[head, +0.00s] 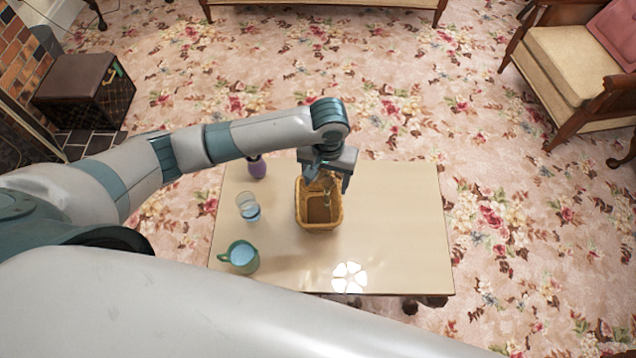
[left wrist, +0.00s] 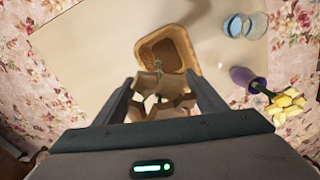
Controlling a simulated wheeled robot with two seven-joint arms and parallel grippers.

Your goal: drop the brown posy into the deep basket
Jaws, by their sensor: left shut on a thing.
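The deep basket (head: 339,214) is a tan wicker box, open at the top, standing on the table. Its rim and hollow also show in the left wrist view (left wrist: 181,38). My left gripper (head: 328,183) is above the basket's far end, pointing down. It is shut on the brown posy (left wrist: 176,84), whose brown petals sit between the fingers in the left wrist view. The posy's stem points towards the basket opening. In the head view the posy is small and partly hidden by the gripper. My right gripper is out of view.
On the cream table (head: 400,220), left of the basket, stand a purple vase (head: 257,169), a clear glass (head: 248,207) with blue at its base, and a green mug (head: 240,256). Yellow flowers (left wrist: 287,102) show by the vase. The table's right side is clear.

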